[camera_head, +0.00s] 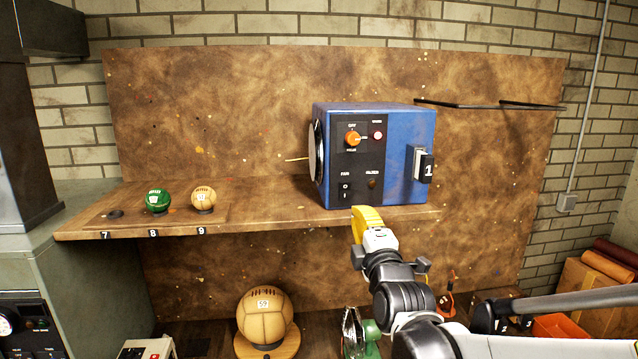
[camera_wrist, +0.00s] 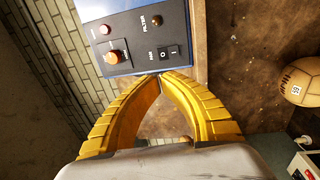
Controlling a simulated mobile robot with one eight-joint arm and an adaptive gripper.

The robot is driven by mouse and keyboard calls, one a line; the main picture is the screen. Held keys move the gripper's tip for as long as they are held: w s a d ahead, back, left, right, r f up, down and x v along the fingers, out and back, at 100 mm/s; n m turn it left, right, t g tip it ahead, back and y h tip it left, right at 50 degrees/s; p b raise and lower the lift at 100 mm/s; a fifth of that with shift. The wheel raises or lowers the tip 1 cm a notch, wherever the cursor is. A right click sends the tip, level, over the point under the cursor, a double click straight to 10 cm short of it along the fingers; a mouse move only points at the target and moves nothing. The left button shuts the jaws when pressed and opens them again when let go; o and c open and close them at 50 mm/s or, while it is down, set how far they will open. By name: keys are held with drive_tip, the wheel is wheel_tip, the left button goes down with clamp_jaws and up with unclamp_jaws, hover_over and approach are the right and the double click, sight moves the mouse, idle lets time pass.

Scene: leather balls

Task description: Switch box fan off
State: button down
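The blue box (camera_head: 405,150) stands on the wooden shelf with a black control panel on its front. The black FAN rocker switch (camera_head: 345,191), marked O and I, sits low on that panel; its pressed side is too small to tell. In the wrist view the picture is turned, and the FAN switch (camera_wrist: 168,52) shows just beyond my fingertips. My gripper (camera_head: 366,212) is yellow and is in front of the box's lower edge, right of the switch. In the wrist view the gripper's (camera_wrist: 160,77) fingertips meet, with nothing between them. Contact with the box cannot be told.
A green ball (camera_head: 158,201) and a tan ball (camera_head: 204,198) stand on the shelf (camera_head: 265,207) to the left. A larger ball (camera_head: 264,316) is below.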

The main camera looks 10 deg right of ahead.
sight(344, 184)
drive_tip(key=shift+w, duration=0.1)
drive_tip(key=w, duration=0.4)
drive_tip(key=w+r+p, duration=0.1)
drive_tip(key=w, duration=0.3)
drive_tip(key=w+p, duration=0.1)
drive_tip(key=w, duration=0.3)
drive_tip(key=shift+w+r, duration=0.3)
drive_tip(key=shift+w+p, duration=0.3)
drive_tip(key=shift+w, duration=0.3)
drive_tip(key=shift+w, duration=0.1)
drive_tip(key=shift+w+b, duration=0.25)
drive_tip(key=shift+b, duration=0.3)
drive_tip(key=shift+r, duration=0.15)
drive_tip(key=shift+s, duration=0.1)
